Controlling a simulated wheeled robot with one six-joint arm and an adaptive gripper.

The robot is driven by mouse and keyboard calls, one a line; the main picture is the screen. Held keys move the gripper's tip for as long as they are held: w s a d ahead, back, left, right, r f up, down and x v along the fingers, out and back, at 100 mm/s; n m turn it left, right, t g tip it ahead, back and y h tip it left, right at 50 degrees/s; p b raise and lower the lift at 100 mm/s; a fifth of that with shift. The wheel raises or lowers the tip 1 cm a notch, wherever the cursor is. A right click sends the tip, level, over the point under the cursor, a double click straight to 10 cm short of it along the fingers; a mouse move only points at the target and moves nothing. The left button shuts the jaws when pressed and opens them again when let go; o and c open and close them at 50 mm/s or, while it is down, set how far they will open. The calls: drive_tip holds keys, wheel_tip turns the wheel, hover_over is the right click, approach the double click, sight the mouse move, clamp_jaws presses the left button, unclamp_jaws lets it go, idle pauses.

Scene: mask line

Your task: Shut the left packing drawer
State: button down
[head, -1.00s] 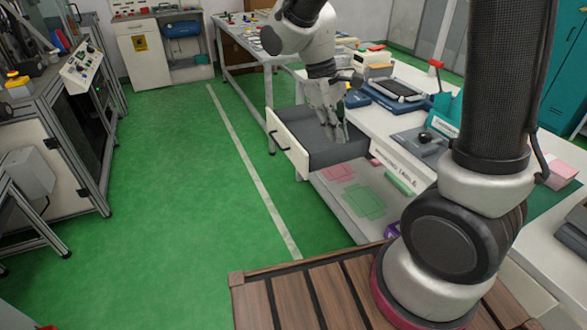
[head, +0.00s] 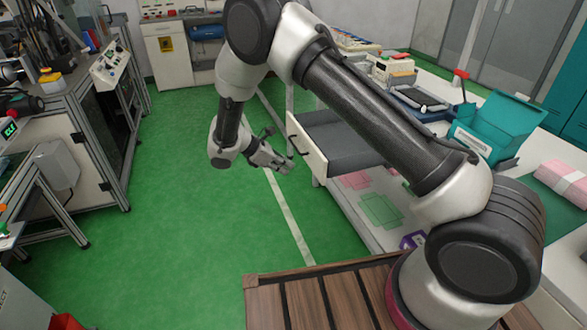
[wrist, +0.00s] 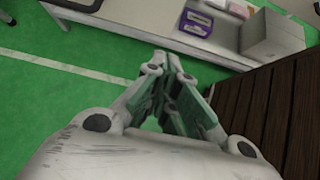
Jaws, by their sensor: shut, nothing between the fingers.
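The left packing drawer (head: 309,150) stands pulled out from the packing bench, with a white front, a dark handle (head: 294,146) and a grey inside that looks empty. My gripper (head: 286,168) is shut and empty, in front of the drawer, just left of and slightly below its front in the head view. It looks apart from the drawer front. In the wrist view my gripper's fingers (wrist: 168,75) are together over the green floor. A small piece of a pale edge with a dark bar (wrist: 75,4) shows at the top left there, perhaps the drawer front and handle.
The bench's lower shelf (head: 350,205) holds a purple box (head: 412,240). A teal box (head: 495,125) stands on the bench top. A slatted wooden platform (head: 320,295) lies in front. Green floor (head: 190,240) is free to the left, with machine frames (head: 85,130) beyond.

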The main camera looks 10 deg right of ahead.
approach(321, 179)
wheel_tip(321, 179, down, 4)
drive_tip(key=shift+w+d+r, duration=0.15)
drive_tip(key=shift+w+d, duration=0.05)
drive_tip(key=shift+d, duration=0.55)
drive_tip(key=shift+w+d+r, duration=0.15)
drive_tip(key=shift+w+d, duration=0.05)
drive_tip(key=shift+d, duration=0.55)
drive_tip(key=shift+d, duration=0.1)
drive_tip(key=w+d, duration=0.2)
drive_tip(key=d, duration=1.1)
drive_tip(key=w+d, duration=0.3)
drive_tip(key=d, duration=1.1)
drive_tip(key=shift+d+r, duration=0.1)
